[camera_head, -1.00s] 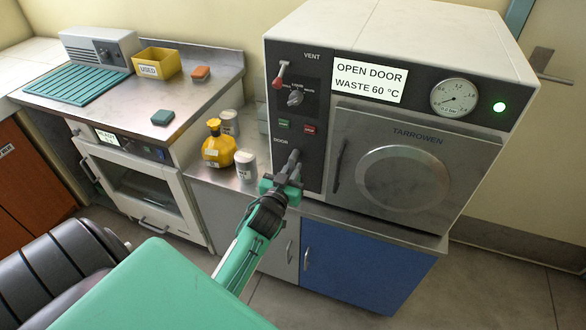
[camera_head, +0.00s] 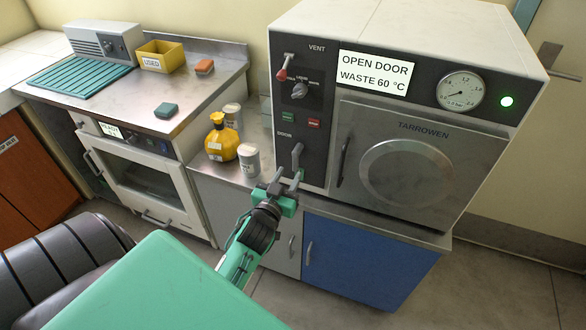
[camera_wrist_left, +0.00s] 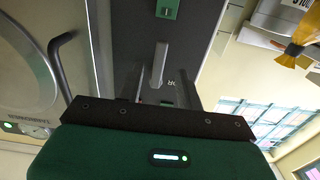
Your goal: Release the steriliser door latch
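The steriliser (camera_head: 400,45) stands at the right in the head view, its door (camera_head: 418,165) shut against the front. The latch, a grey lever (camera_head: 297,157), is on the dark panel left of the door, by the word DOOR. It points roughly upright, and also shows in the left wrist view (camera_wrist_left: 159,65). My left gripper (camera_head: 287,175) is just below the lever, apart from it, its two fingers spread and empty. My right gripper is not in view.
The display (camera_head: 375,75) reads OPEN DOOR, WASTE 60 °C. A red-tipped vent lever (camera_head: 284,68) and a knob (camera_head: 299,90) are higher on the panel. A yellow bottle (camera_head: 221,140) and a pale jar (camera_head: 249,162) stand on the counter close to my left arm.

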